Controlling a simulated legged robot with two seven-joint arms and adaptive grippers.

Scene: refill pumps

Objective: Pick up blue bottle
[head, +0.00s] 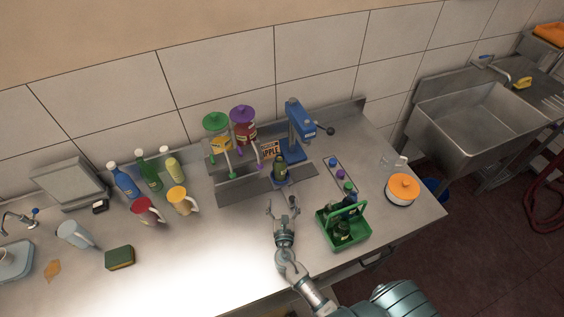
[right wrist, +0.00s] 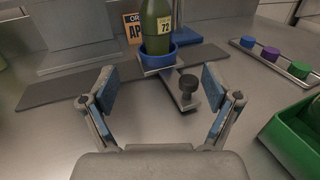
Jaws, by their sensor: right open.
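The blue bottle (head: 122,182) stands at the left of the steel counter, near the back wall, with a green bottle (head: 149,170) to its right. My right gripper (head: 282,208) is open and empty over the middle of the counter, well to the right of the blue bottle. In the right wrist view the open fingers (right wrist: 160,92) face a dark green bottle (right wrist: 157,24) in a blue round holder (right wrist: 181,36) and are apart from it. The blue bottle is not seen in the right wrist view. My left gripper is not in view.
A blue press (head: 298,127) stands behind the green bottle, beside two pump jars. A green carrier (head: 343,232) with bottles and an orange-lidded pot (head: 402,189) are at right. A red mug (head: 146,210) and a yellow mug (head: 181,201) stand before the left bottles.

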